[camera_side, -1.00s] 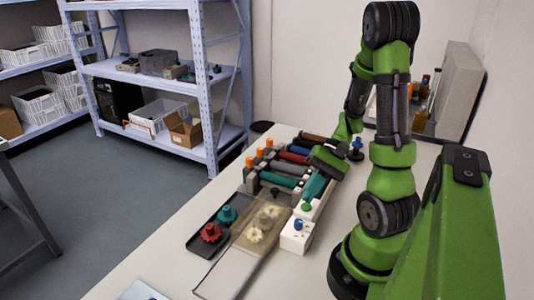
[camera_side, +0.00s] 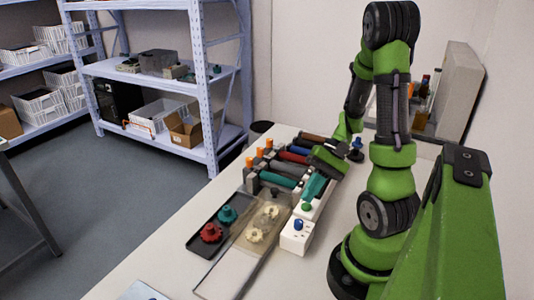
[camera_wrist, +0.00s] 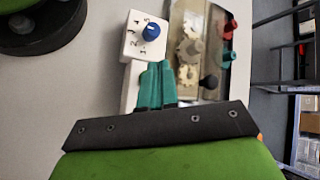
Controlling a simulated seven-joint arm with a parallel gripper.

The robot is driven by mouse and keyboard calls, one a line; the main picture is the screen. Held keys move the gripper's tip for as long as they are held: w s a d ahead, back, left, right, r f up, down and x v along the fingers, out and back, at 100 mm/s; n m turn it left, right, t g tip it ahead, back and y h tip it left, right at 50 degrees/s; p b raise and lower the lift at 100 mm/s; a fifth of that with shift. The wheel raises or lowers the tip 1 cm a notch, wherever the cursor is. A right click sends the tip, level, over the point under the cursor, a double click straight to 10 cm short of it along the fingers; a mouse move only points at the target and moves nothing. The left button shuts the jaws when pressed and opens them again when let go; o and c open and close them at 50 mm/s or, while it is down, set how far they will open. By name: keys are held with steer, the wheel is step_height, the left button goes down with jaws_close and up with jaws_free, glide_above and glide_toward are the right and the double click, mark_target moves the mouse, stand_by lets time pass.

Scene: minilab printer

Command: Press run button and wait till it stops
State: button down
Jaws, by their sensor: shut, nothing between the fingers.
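A white control box (camera_side: 297,236) with a blue knob (camera_side: 298,225) stands on the table beside a clear-covered gear unit (camera_side: 262,226). A small green button (camera_side: 306,207) is on the white housing just behind the knob. My gripper (camera_side: 310,194) has its teal fingers closed, pointing down close above or on the button; I cannot tell whether they touch. In the wrist view the closed fingers (camera_wrist: 157,84) hide the button. The knob (camera_wrist: 151,32) there sits among printed numbers. Pale gears (camera_wrist: 189,50) lie in the unit.
A dark tray (camera_side: 199,251) with a red gear (camera_side: 210,233) and a teal gear (camera_side: 228,215) lies left of the unit. Several coloured rollers (camera_side: 283,180) with orange-topped supports stand behind.

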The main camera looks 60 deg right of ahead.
stand_by(0.7)
steer(key=shift+f, duration=0.45)
